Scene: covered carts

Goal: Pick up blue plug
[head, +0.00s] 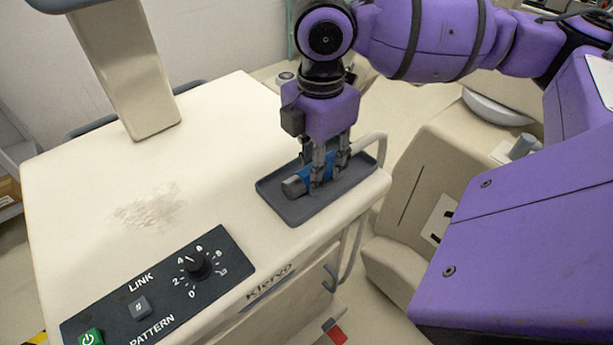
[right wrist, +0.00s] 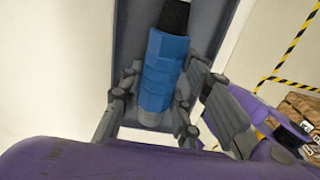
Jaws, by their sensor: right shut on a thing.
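The blue plug (right wrist: 159,70) lies in a shallow dark grey tray (head: 284,208) on top of the cream cart (head: 80,190). In the head view the plug (head: 304,181) is partly hidden by my fingers, and its grey end points left. In the right wrist view its black end is at the top and its grey tip at the bottom. My right gripper (head: 329,178) points down over the tray, shut on the plug, with fingers on both sides of it. It also shows in the right wrist view (right wrist: 150,112). My left gripper is not in view.
A control panel (head: 160,300) with a knob (head: 197,266) and a green button (head: 90,338) is at the cart's front. A cream post (head: 125,70) rises at the back left. A handle rail (head: 380,145) borders the tray's right side. The cart top's middle is clear.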

